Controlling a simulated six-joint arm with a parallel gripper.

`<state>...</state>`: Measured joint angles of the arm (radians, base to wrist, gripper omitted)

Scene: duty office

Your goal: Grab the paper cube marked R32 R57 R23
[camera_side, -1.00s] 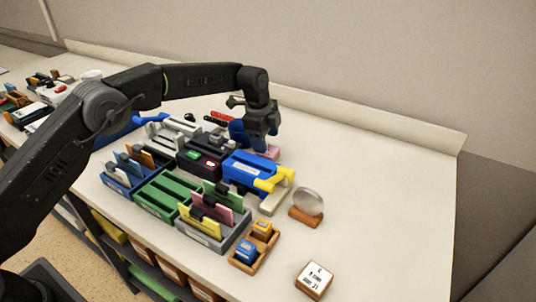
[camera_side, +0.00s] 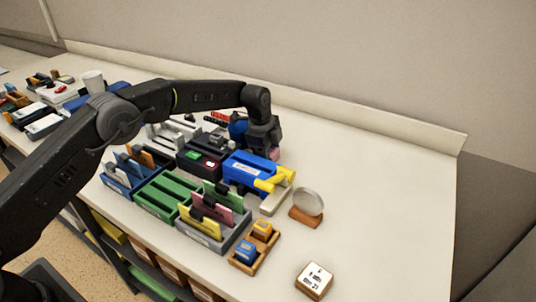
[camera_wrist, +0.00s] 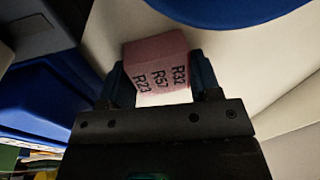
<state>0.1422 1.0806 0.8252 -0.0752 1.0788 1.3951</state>
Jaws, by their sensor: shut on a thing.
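The pink paper cube (camera_wrist: 158,62) shows in the wrist view, with R32, R57 and R23 printed in black on the face toward the camera. My gripper (camera_wrist: 162,80) has one blue finger on each side of the cube and is shut on it. In the side view, my gripper (camera_side: 267,148) is low behind the blue and yellow holder. Only a small pink part of the cube (camera_side: 275,155) shows there. I cannot tell whether the cube touches the table.
A blue and yellow holder (camera_side: 250,169) stands just in front of my gripper, with several coloured trays to its left. A round disc on a wooden base (camera_side: 308,203) and a white-topped block (camera_side: 314,281) stand to the right.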

